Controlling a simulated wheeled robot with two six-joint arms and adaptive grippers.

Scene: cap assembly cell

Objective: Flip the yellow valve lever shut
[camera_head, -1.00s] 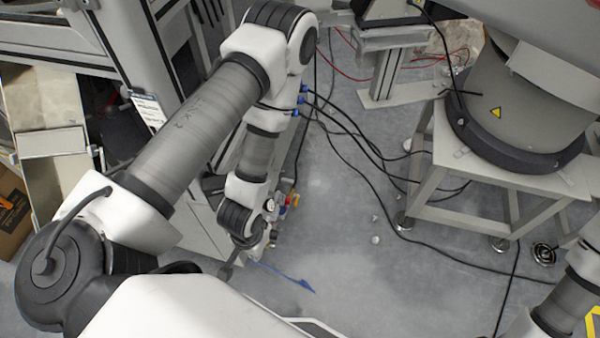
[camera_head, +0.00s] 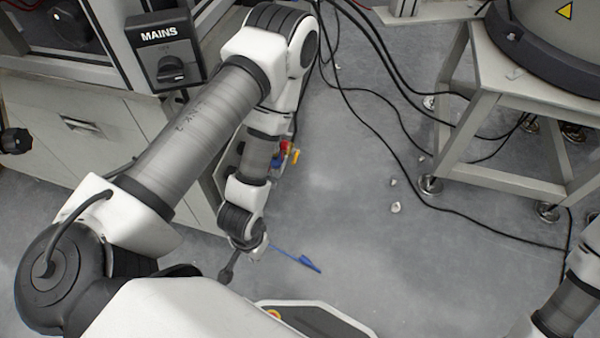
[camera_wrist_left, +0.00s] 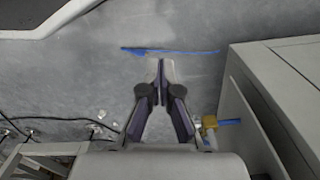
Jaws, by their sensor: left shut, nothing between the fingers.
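The yellow lever (camera_head: 295,156) is small in the head view, beside a red part (camera_head: 285,146) and a blue part (camera_head: 277,161) at the cabinet's side, just right of my left forearm. In the left wrist view a yellow piece (camera_wrist_left: 209,122) with a blue bar shows at the cabinet's side, right of my left gripper (camera_wrist_left: 160,66). I cannot tell the lever's exact angle. The left gripper is shut and empty, its tips over the floor and apart from the yellow piece. In the head view its fingers are not clearly seen. My right gripper is out of view.
A grey cabinet (camera_head: 60,125) with a MAINS switch (camera_head: 165,55) stands left. A machine stand (camera_head: 500,180) is at the right, with black cables across the floor. A blue strip-like object (camera_head: 295,258) lies on the floor by my left wrist. Open floor lies between.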

